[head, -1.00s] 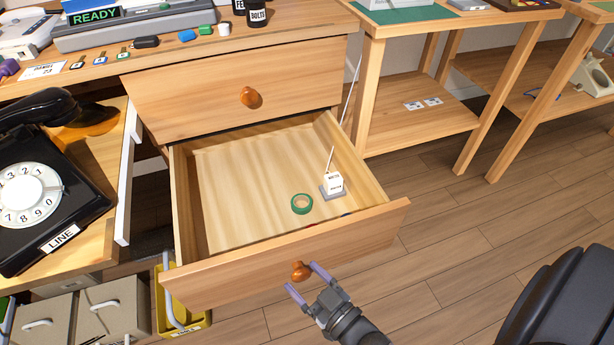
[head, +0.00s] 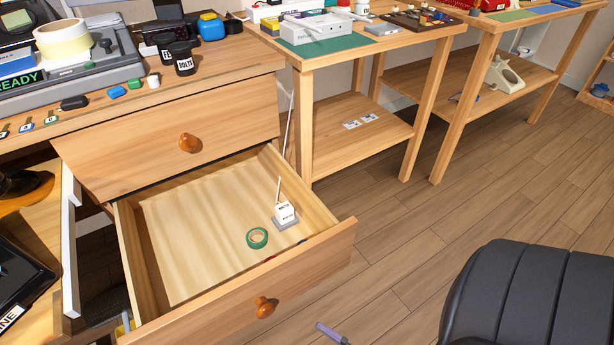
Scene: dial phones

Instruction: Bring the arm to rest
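One purple fingertip of my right gripper (head: 331,333) shows at the bottom edge of the head view, apart from the open drawer and below right of its wooden knob (head: 265,307). The rest of that gripper is out of the frame, so its opening is hidden. My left gripper is not in view. The lower drawer (head: 300,262) stands open. Inside it lie a green tape roll (head: 257,238) and a small white labelled block (head: 285,215) on a grey base.
A black padded seat (head: 530,295) fills the bottom right. A closed upper drawer (head: 180,135) is above the open one. A side table (head: 350,140) stands behind. The wooden floor (head: 400,240) between drawer and seat is clear.

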